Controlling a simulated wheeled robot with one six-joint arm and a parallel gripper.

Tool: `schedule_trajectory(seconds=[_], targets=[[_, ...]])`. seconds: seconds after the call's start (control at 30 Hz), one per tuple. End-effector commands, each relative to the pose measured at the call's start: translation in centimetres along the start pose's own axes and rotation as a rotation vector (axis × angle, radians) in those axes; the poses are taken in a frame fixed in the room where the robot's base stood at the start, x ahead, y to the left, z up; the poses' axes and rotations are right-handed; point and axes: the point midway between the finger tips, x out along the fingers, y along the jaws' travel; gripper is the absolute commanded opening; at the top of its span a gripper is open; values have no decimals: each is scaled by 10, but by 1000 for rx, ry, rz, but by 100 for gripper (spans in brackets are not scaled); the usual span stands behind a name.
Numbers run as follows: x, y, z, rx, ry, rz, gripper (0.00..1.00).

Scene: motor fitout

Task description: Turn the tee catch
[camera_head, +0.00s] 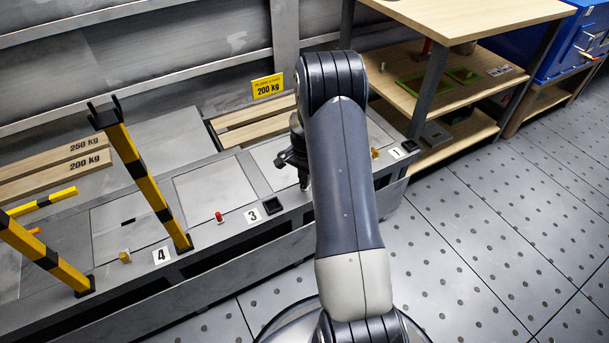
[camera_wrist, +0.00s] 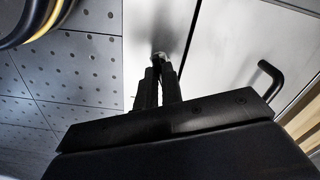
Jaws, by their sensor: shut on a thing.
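In the wrist view my gripper (camera_wrist: 160,68) has its two dark fingers close together against a pale panel. They are shut on a small metallic piece (camera_wrist: 158,55) at the fingertips, which appears to be the tee catch. The fingers hide most of it, so its turn angle cannot be told. In the head view my gripper (camera_head: 304,183) points down at the bench top between labels 3 and 1, partly behind my arm. The catch cannot be made out there.
A black bar handle (camera_wrist: 285,85) stands on the panel at the right of the wrist view. In the head view yellow-black posts (camera_head: 145,180), a red knob (camera_head: 219,217) and a brass-coloured catch (camera_head: 125,257) stand left along the bench. A wooden shelf unit (camera_head: 440,100) is at right.

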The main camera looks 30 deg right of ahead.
Motion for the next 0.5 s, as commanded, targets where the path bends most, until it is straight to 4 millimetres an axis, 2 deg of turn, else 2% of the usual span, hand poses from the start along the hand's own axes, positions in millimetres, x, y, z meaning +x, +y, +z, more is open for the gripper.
schedule_trajectory(seconds=[0.2, 0.5], targets=[[-1, 0, 0, 188, 0, 0, 0], [-1, 0, 0, 372, 0, 0, 0]])
